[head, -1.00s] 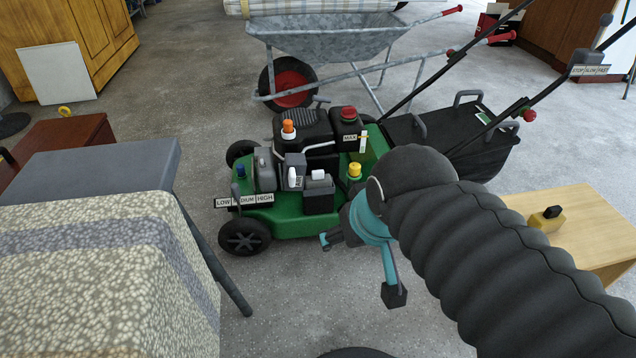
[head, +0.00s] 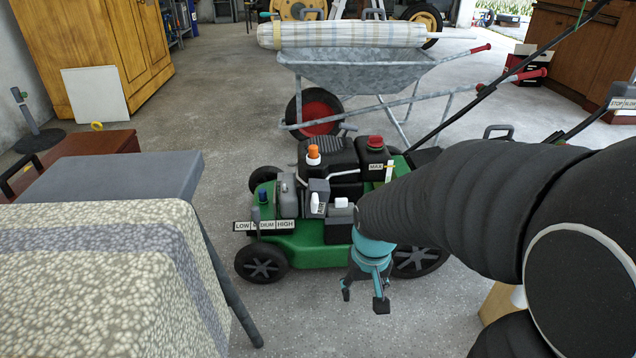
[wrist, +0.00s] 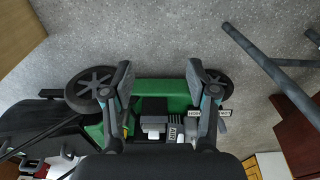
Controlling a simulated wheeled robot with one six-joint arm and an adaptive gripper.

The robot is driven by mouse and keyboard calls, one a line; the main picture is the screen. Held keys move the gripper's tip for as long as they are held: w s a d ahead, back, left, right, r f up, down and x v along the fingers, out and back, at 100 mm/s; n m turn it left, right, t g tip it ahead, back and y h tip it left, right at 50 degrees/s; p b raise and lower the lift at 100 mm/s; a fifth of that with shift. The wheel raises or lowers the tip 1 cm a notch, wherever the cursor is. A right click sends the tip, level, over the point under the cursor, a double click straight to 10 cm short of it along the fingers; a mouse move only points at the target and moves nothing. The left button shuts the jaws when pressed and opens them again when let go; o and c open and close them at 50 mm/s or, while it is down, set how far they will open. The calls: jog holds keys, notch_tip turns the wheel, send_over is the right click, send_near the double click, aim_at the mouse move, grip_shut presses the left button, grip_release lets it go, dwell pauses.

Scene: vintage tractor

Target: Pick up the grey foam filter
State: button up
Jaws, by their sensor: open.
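A green lawn mower (head: 310,250) stands on the concrete floor with its engine parts uncovered. A small pale grey block (head: 341,207) sits on a black box on its near side and may be the grey foam filter; I cannot tell for sure. It also shows in the wrist view (wrist: 153,125), beyond the fingers and roughly between them. My gripper (head: 364,298) is open and empty, pointing down in front of the mower's near side. In the wrist view its two fingers (wrist: 158,80) are wide apart. My arm hides the mower's right part in the head view.
A grey table (head: 130,175) and a cloth-covered surface (head: 110,280) stand at the left. A wheelbarrow (head: 365,70) is behind the mower. The mower handle (head: 490,88) rises at right. Bare floor (head: 290,320) lies in front of the mower.

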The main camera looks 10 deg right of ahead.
jog(key=w+d+f+t+b, duration=0.1)
jog(key=w+f+b, duration=0.1)
jog(key=w+f, duration=0.65)
jog(key=w+d+f+t+b, duration=0.15)
jog(key=w+f, duration=0.35)
jog(key=f, duration=0.6)
jog(key=t+h, duration=0.2)
jog(key=t, duration=1.2)
send_near(342, 203)
jog(key=shift+m, duration=0.3)
jog(key=w, duration=0.3)
jog(key=w+b, duration=0.1)
jog(key=w, duration=0.1)
jog(key=shift+w+d+r, duration=0.2)
jog(key=shift+d, duration=0.1)
jog(key=w, duration=0.4)
jog(key=shift+w+d+f, duration=0.1)
jog(key=shift+d+f, duration=0.05)
jog(key=shift+f, duration=0.2)
jog(key=shift+w+d, duration=0.1)
jog(key=shift+w, duration=0.55)
jog(key=shift+c, duration=0.2)
